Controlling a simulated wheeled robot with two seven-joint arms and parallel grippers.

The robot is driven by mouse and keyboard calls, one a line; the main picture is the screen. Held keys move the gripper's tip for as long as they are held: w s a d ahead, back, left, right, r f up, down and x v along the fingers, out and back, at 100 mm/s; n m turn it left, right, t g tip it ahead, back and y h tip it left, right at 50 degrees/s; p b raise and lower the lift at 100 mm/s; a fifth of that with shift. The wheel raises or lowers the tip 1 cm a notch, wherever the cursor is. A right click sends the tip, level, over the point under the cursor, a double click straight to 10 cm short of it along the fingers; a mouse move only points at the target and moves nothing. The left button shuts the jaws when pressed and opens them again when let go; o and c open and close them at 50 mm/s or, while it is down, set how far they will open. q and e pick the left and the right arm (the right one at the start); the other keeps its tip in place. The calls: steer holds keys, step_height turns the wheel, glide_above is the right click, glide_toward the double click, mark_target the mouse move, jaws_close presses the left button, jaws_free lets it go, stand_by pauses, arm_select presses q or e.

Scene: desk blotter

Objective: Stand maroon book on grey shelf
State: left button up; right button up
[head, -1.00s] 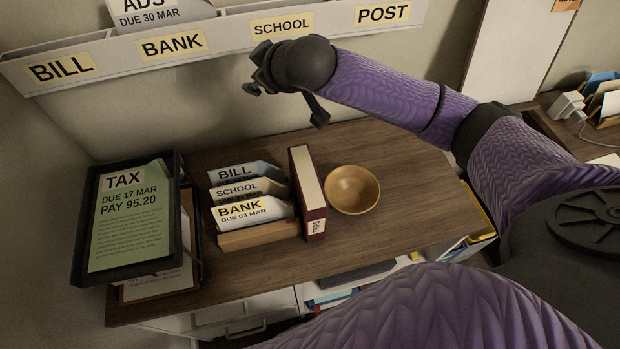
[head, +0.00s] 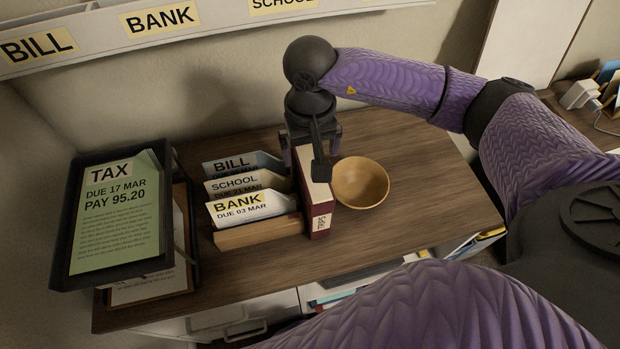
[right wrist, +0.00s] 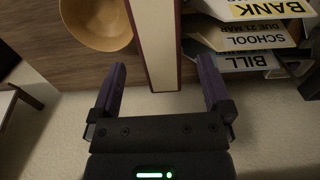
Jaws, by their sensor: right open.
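The maroon book (head: 318,208) stands upright on the wooden desk, pale page edges up, beside the letter holder's right end. My right gripper (head: 312,154) is over its far end. In the right wrist view the open fingers (right wrist: 162,66) lie to either side of the book (right wrist: 158,40), with gaps between. A pale compartment (head: 312,296) with coloured items shows under the desk's front edge; I cannot tell whether it is the grey shelf. My left gripper is out of view.
A wooden bowl (head: 360,183) sits close to the book's right side. The letter holder (head: 258,234) with BILL, SCHOOL and BANK letters is at its left. A dark tray (head: 62,262) with a TAX sheet is far left. The desk's right part is clear.

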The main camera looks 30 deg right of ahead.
step_height(320, 180, down, 8)
steer(key=b, duration=0.1)
steer(key=shift+s+r, duration=0.1)
steer(key=shift+r, duration=0.05)
jaws_close()
stand_by(0.3)
